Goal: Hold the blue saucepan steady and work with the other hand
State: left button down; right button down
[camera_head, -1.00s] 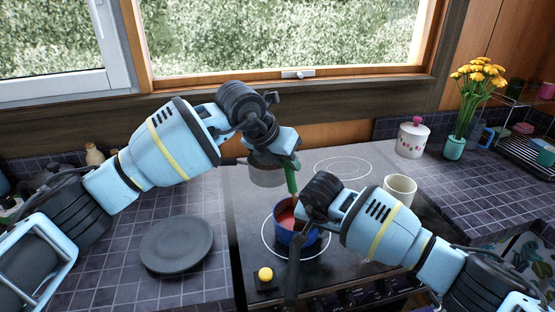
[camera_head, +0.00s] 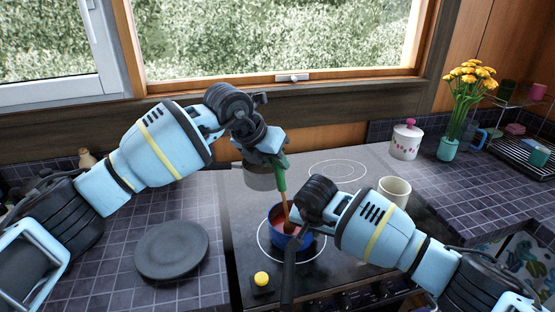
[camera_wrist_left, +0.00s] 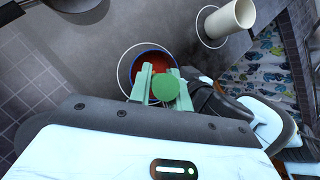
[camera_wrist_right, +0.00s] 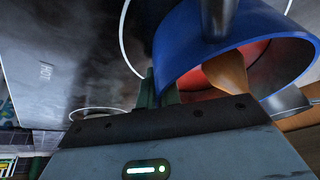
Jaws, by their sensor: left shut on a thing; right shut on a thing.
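The blue saucepan (camera_head: 278,216) with red contents sits on the front burner of the dark hob. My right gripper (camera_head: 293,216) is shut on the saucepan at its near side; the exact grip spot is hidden. The saucepan fills much of the right wrist view (camera_wrist_right: 275,50). My left gripper (camera_head: 273,154) is above it, shut on a green-handled wooden spoon (camera_head: 281,178). The spoon leans with its lower end inside the saucepan, and its brown wooden head shows in the right wrist view (camera_wrist_right: 228,72). The round green handle end shows in the left wrist view (camera_wrist_left: 166,88).
A grey pot (camera_head: 260,180) stands behind, under my left gripper. A cream mug (camera_head: 394,190) stands at the hob's right. A dark plate (camera_head: 172,250) lies on the left counter. A yellow knob-like thing (camera_head: 262,279) is near the hob's front. The back-right burner (camera_head: 337,170) is clear.

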pick_arm(q)
jog(key=shift+w+a+r, duration=0.1)
jog(key=shift+a+r, duration=0.1)
jog(key=shift+r, duration=0.95)
jog(key=shift+w+a+r, duration=0.1)
jog(key=shift+a+r, duration=0.1)
jog(key=shift+r, duration=0.95)
jog(key=shift+w+a+r, duration=0.1)
jog(key=shift+a+r, duration=0.1)
jog(key=shift+r, duration=0.95)
jog(key=shift+r, duration=0.1)
jog(key=shift+r, duration=2.4)
pick_arm(e)
jog(key=c, duration=1.5)
grip_release()
